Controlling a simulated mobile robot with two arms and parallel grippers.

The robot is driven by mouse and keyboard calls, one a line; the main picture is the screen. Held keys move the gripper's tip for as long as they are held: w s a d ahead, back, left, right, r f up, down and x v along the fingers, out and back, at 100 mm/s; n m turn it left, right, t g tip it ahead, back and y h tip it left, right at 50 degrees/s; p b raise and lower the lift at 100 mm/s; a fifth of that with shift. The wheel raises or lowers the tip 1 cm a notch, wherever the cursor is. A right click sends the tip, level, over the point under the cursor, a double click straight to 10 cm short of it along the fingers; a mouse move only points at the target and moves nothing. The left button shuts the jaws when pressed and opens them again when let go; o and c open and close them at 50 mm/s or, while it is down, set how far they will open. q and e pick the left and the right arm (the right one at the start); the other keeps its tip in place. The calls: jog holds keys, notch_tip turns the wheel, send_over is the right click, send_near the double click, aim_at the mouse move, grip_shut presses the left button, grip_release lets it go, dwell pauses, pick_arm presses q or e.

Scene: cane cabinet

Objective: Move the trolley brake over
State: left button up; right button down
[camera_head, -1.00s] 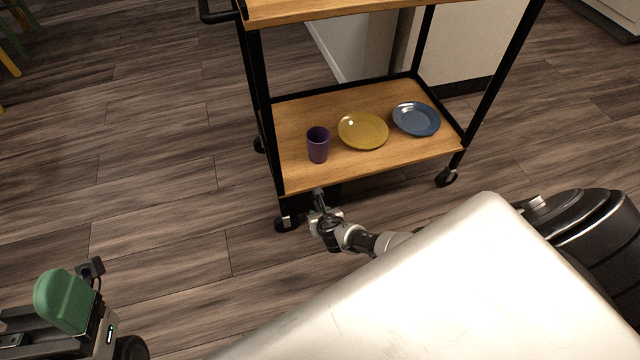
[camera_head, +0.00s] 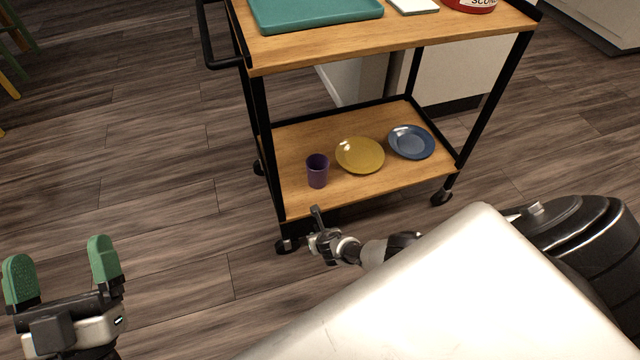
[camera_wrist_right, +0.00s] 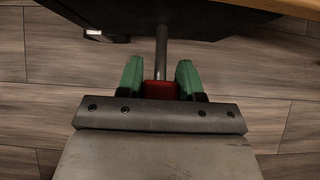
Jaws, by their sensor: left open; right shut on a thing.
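The trolley (camera_head: 345,200) is wooden with a black frame and two shelves. In the right wrist view a grey rod (camera_wrist_right: 161,45) runs from under the trolley to a red brake piece (camera_wrist_right: 160,90). My right gripper (camera_wrist_right: 160,66) is shut on this red piece, one green finger on each side. In the head view my right gripper (camera_head: 319,238) is low at the trolley's near edge, beside the left front wheel (camera_head: 287,245); the red piece cannot be made out there. My left gripper (camera_head: 60,252) is open and empty at the lower left, away from the trolley.
The lower shelf holds a purple cup (camera_head: 317,171), a yellow plate (camera_head: 360,154) and a blue plate (camera_head: 411,142). A teal tray (camera_head: 315,12) and a red container (camera_head: 470,4) stand on top. The floor (camera_head: 150,170) left of the trolley is clear.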

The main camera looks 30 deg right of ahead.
dwell(0.4)
jog(key=c, duration=0.7)
grip_release()
